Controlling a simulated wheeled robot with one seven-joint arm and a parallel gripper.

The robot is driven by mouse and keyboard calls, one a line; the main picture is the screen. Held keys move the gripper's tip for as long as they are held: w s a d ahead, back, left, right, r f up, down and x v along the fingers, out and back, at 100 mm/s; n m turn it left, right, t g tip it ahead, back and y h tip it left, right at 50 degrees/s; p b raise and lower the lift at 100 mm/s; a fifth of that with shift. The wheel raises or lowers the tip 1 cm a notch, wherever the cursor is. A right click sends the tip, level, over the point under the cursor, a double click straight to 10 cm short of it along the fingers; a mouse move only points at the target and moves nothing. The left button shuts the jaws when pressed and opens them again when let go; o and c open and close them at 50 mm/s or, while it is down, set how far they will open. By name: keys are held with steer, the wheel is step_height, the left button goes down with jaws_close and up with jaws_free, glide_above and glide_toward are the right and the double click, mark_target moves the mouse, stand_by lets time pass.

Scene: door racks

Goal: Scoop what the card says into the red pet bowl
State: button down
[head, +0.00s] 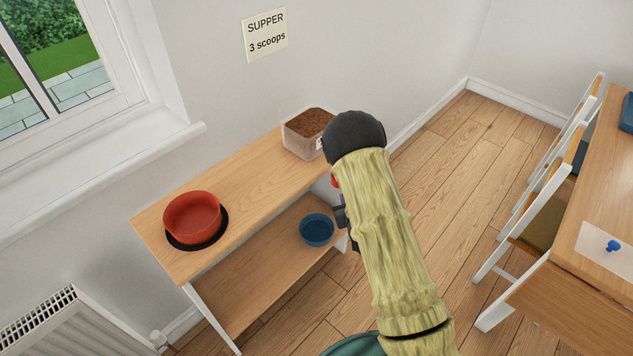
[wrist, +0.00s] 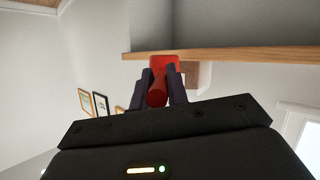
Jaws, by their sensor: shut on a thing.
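The card (head: 266,34) on the wall reads "SUPPER 3 scoops". The red pet bowl (head: 191,216) stands upright on a black round mat at the left end of the shelf top; no food shows in it. A clear bin (head: 299,144) of brown kibble (head: 310,121) stands at the far right end of the shelf top. In the wrist view my gripper (wrist: 161,76) is shut on the handle of a red scoop (wrist: 157,92). In the head view my arm hides most of the gripper and scoop, just right of the bin. The scoop's contents cannot be seen.
A blue bowl (head: 317,230) sits on the lower shelf. The wooden shelf top (head: 250,179) is clear between bowl and bin. A window sill (head: 100,178) and radiator (head: 60,325) are at left. A table (head: 600,184) and white-framed chairs stand at right, with open floor between.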

steer(key=s+d+f+m+h+b, duration=0.2)
steer(key=d+f+b, duration=0.6)
steer(key=f, duration=0.6)
steer(key=shift+s+d+h, duration=0.25)
steer(key=shift+d+h, duration=0.05)
steer(key=shift+d, duration=0.05)
steer(key=shift+a, duration=0.1)
